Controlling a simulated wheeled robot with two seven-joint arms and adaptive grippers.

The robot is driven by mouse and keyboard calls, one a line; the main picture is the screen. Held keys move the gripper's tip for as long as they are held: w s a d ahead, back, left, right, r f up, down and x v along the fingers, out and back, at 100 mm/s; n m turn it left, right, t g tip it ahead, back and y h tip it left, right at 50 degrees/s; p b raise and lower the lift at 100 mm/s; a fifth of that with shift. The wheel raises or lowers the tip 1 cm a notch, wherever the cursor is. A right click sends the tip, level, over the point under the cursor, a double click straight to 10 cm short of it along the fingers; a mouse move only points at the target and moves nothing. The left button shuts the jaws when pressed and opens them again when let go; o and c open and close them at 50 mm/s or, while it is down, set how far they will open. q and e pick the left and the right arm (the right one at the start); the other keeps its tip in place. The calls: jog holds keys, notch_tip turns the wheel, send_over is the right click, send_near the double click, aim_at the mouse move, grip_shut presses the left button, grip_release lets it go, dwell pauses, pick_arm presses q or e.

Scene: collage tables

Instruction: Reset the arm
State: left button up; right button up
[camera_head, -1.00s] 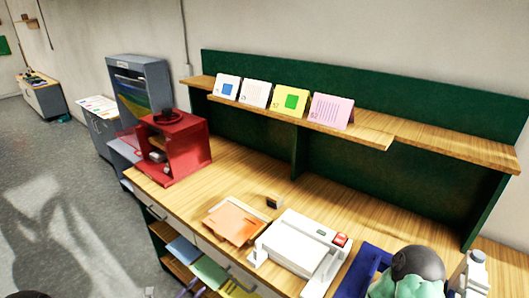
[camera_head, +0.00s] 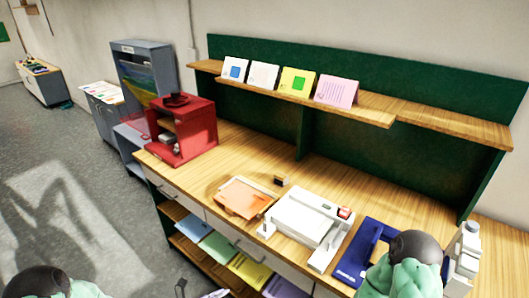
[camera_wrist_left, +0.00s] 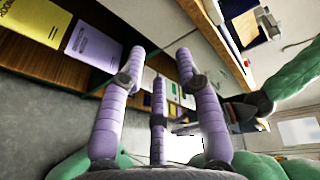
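My left arm enters at the bottom left of the head view as a dark joint and green link. Its gripper is clear in the left wrist view (camera_wrist_left: 160,62), where lavender fingers are spread apart with nothing between them. It hangs in front of the desk's lower shelf. My right arm shows at the bottom right of the head view as a green link with a dark joint, over the desk's front right. My right gripper cannot be made out.
The wooden desk (camera_head: 235,155) holds a red box (camera_head: 187,130), an orange tray (camera_head: 243,198), a white device (camera_head: 302,218) and a blue item (camera_head: 362,250). Several cards stand on the upper shelf (camera_head: 455,120). Colored booklets, including a purple one (camera_wrist_left: 95,45), lie below. The floor (camera_head: 75,200) at left is open.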

pick_arm(q)
jog(key=s+d+f+m+g+y, duration=0.25)
jog(key=s+f+m+g, duration=0.35)
jog(key=s+m, duration=0.35)
jog(key=s+d+f+m+g+y, duration=0.1)
jog(key=s+d+f+m+g, duration=0.2)
jog(key=s+f+m+g, duration=0.5)
jog(key=shift+w+a+f+m+t+y, duration=0.2)
jog(key=shift+f+m+t+y, duration=0.45)
jog(key=shift+m, duration=2.95)
jog(key=shift+w+a+f+m+t+y, duration=0.3)
jog(key=shift+m+t+y, duration=0.65)
jog(key=shift+m, duration=2.6)
jog(key=shift+w+a+f+m+t+y, duration=0.15)
jog(key=shift+f+m+t+y, duration=0.55)
jog(key=shift+m, duration=2.9)
jog(key=shift+r, duration=0.15)
